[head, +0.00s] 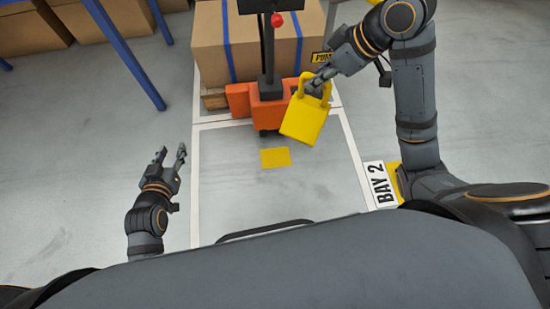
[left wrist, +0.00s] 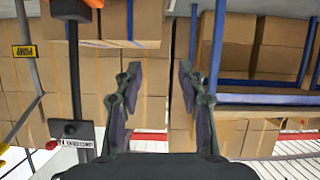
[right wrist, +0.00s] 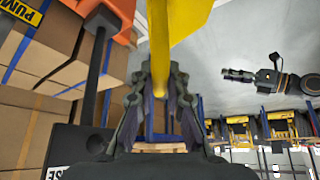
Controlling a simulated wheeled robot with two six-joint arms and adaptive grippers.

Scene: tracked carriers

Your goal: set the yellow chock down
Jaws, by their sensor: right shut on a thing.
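The yellow chock (head: 303,121) hangs tilted from my right gripper (head: 318,83), which is shut on its handle. In the head view it is in front of the orange pallet truck, up and to the right of a yellow floor patch (head: 275,157). In the right wrist view the chock (right wrist: 180,30) rises from between the fingers (right wrist: 160,95). My left gripper (head: 172,153) is open and empty, left of the white bay line. Its spread fingers show in the left wrist view (left wrist: 158,85).
An orange pallet truck (head: 266,108) with a dark mast stands at the front of a large strapped box (head: 250,45) on a pallet. A blue rack (head: 125,55) stands at the left. A BAY 2 sign (head: 380,183) lies at the right. The floor around the yellow patch is clear.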

